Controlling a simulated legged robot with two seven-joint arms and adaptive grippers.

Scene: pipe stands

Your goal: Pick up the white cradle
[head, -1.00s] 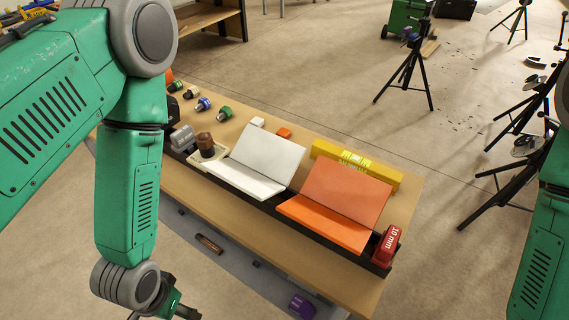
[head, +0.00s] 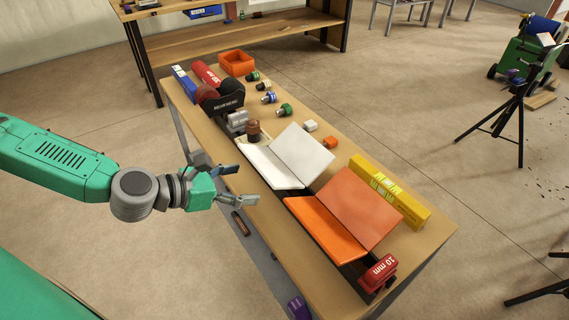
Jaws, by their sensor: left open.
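The white cradle (head: 288,157) is a V-shaped pair of white plates. It sits on the wooden bench (head: 335,278), left of a similar orange cradle (head: 346,212). My left gripper (head: 232,185) is open and empty, with its fingers spread toward the white cradle. In the picture it lies just left of the cradle's lower plate, by the near edge of the bench, and looks apart from it. My right gripper is out of view.
A red 10 mm block (head: 378,273) stands at the bench's near end. Several capped fittings, including a green one (head: 285,110), an orange bin (head: 236,63) and a black holder (head: 222,101) occupy the far end.

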